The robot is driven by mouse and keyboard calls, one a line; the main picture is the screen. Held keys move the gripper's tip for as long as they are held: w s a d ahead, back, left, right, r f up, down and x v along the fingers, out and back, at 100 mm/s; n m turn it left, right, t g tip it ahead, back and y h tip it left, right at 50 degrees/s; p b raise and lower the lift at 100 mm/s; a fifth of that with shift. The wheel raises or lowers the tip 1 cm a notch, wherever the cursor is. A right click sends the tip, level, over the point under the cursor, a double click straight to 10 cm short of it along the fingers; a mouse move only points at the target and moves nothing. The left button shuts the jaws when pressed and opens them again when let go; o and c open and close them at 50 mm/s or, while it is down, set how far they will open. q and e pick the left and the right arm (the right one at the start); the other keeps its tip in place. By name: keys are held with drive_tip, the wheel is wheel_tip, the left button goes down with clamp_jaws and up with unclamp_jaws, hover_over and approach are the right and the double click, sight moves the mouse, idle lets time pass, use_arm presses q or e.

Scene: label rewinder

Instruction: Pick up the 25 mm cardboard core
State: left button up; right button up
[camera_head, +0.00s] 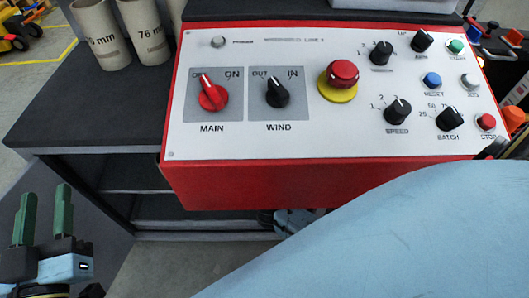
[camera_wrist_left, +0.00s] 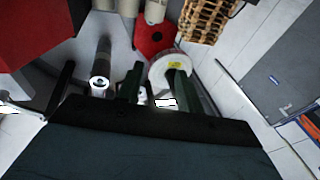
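The right one (camera_head: 143,30) reads "76 mm"; the left one (camera_head: 99,35) has a partly cut-off label ending in "6 mm". I can read no 25 mm label. Cardboard cores (camera_wrist_left: 155,11) also show at the top of the left wrist view, unreadable. My left gripper (camera_head: 44,214) is at the bottom left of the head view, below and in front of the dark table, apart from the cores. Its green fingers are apart, with nothing visible held between them.
A red control box with a white panel (camera_head: 320,128) stands right of the cores on the dark table (camera_head: 95,110). The wrist view shows a white roll (camera_wrist_left: 158,68) beyond one finger, a dark cylinder (camera_wrist_left: 101,65) and a wicker basket (camera_wrist_left: 207,18).

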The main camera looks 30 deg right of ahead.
drive_tip(key=b+x, duration=0.1)
drive_tip(key=x, duration=0.1)
drive_tip(key=shift+w+d+f, duration=0.15)
drive_tip(key=shift+w, duration=0.05)
drive_tip(key=shift+w+d+f+b, duration=0.2)
drive_tip(key=shift+w+d+b, duration=0.15)
drive_tip(key=shift+w+b, duration=0.25)
use_arm(q)
wheel_tip(320, 180, up, 6)
drive_tip(key=s+t+h, duration=0.1)
drive_tip(key=s+t, duration=0.1)
drive_tip(key=t, duration=0.3)
drive_tip(key=shift+s, duration=0.15)
use_arm(e)
drive_tip(key=c, duration=1)
use_arm(q)
drive_tip(key=shift+f, duration=0.1)
drive_tip(key=shift+d, duration=0.1)
use_arm(e)
drive_tip(key=shift+r, duration=0.15)
